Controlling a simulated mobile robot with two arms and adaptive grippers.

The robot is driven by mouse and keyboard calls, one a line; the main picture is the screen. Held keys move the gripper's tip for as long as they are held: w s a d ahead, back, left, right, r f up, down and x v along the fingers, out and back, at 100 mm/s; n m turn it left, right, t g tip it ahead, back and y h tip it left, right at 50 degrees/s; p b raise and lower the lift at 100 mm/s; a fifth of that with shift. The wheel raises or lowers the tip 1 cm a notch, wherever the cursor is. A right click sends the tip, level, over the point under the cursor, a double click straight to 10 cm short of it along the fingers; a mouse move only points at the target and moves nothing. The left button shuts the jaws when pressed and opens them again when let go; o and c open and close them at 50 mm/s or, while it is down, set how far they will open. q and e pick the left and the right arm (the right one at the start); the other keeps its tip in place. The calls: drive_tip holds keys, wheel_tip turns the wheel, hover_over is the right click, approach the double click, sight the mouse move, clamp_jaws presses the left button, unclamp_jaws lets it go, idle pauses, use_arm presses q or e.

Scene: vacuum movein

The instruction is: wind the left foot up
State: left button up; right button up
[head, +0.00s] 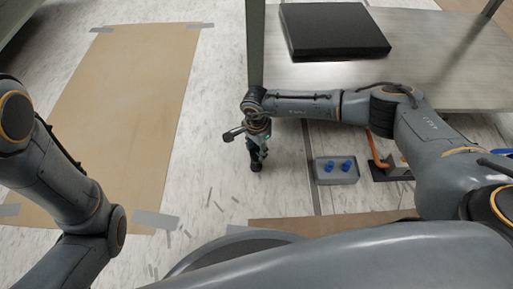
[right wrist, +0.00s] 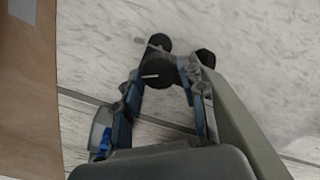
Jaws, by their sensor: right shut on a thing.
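My right gripper (head: 257,160) points down at the floor, just in front of the upright metal leg (head: 255,45) in the head view. In the right wrist view its fingers (right wrist: 168,85) close around a dark round part (right wrist: 158,72) with a thin pale pin, which looks like the left foot. A grey-green beam, seemingly the leg, runs close along the right finger. The foot is mostly hidden by my gripper and wrist in the head view. My left arm shows at the left of the head view, but its gripper is out of the picture.
A grey metal shelf (head: 440,75) carries a black slab (head: 333,30). A small grey tray (head: 337,179) with blue pieces stands on the floor right of my gripper. An orange-handled tool (head: 377,148) lies beyond it. Brown sheet (head: 130,90) covers the floor at left.

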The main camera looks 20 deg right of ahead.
sight(256, 152)
drive_tip(key=n, duration=0.5)
drive_tip(key=shift+n, duration=0.3)
drive_tip(key=n+b, duration=0.1)
drive_tip(key=n, duration=0.5)
idle(0.4)
drive_tip(key=o, duration=1.1)
drive_tip(key=shift+o, duration=0.2)
drive_tip(key=shift+r, duration=0.1)
wheel_tip(256, 152, up, 12)
drive_tip(key=shift+a, duration=0.1)
